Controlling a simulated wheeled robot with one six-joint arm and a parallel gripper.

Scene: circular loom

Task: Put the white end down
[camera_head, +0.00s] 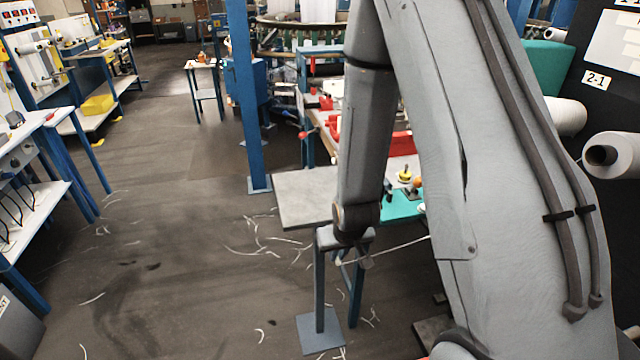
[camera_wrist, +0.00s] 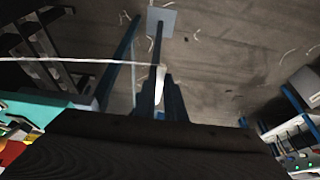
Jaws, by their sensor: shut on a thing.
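The white end (camera_wrist: 160,76) is a short pale tip with a thin white strand (camera_wrist: 80,60) running from it to the left edge of the wrist view. My gripper (camera_wrist: 160,103) is shut on the white end, which sticks out between the dark fingers. In the head view the white end (camera_head: 339,261) shows as a small pale tip just below my wrist, beside the blue legs of a narrow stand. Its strand rises to the right and passes behind my arm. The fingers are mostly hidden in the head view.
The narrow blue stand (camera_head: 320,292) has a foot plate on the floor. A grey tabletop (camera_head: 302,198) lies behind it, left of a teal surface (camera_head: 402,206) with small items. A blue post (camera_head: 242,100) stands farther back. Open floor with white scraps lies left.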

